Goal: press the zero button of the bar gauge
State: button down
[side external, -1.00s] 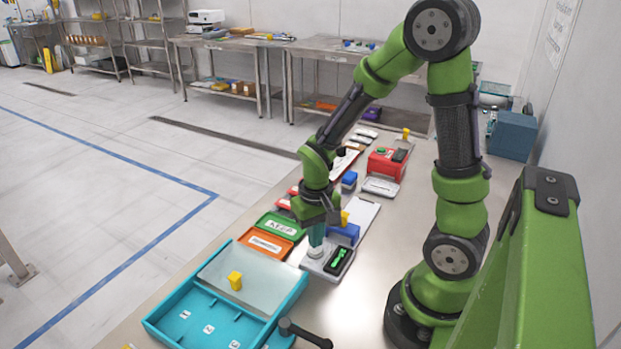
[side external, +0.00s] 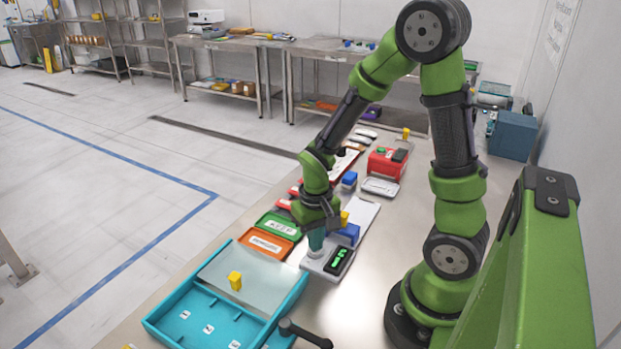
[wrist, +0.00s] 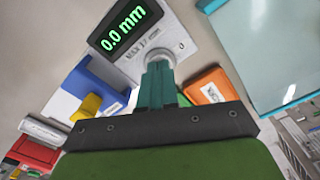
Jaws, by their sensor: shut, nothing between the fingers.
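The bar gauge (side external: 318,265) is a light grey box with a dark display. In the wrist view the gauge (wrist: 190,35) shows "0.0 mm" in green digits on its display (wrist: 124,28). A pale round part (wrist: 165,62), seemingly the zero button, sits beside the display and is partly hidden by my fingers. My gripper (side external: 316,249) points down over this round part with its teal fingers shut and empty. The fingertips (wrist: 159,66) appear to be at or on it; I cannot tell how firmly they touch.
A blue block (side external: 347,233) and a yellow piece (side external: 344,217) stand just behind the gauge. Green (side external: 278,223) and orange (side external: 265,246) trays lie to the left. Bare tabletop (side external: 375,260) lies to the right.

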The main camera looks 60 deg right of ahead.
jog(key=shift+r, duration=2.85)
jog(key=shift+s+a+r, duration=0.1)
jog(key=shift+s+a, duration=0.05)
jog(key=shift+a, duration=0.15)
jog(key=s+a+r+n+t+y, duration=0.1)
jog(key=a+r+t, duration=0.2)
jog(key=r, duration=0.4)
jog(key=s+a+r+n+t+y, duration=0.1)
jog(key=a+r+t, duration=0.3)
jog(key=r, duration=0.4)
jog(key=shift+s+a+r, duration=0.3)
jog(key=shift+s+a, duration=0.05)
jog(key=shift+s, duration=0.3)
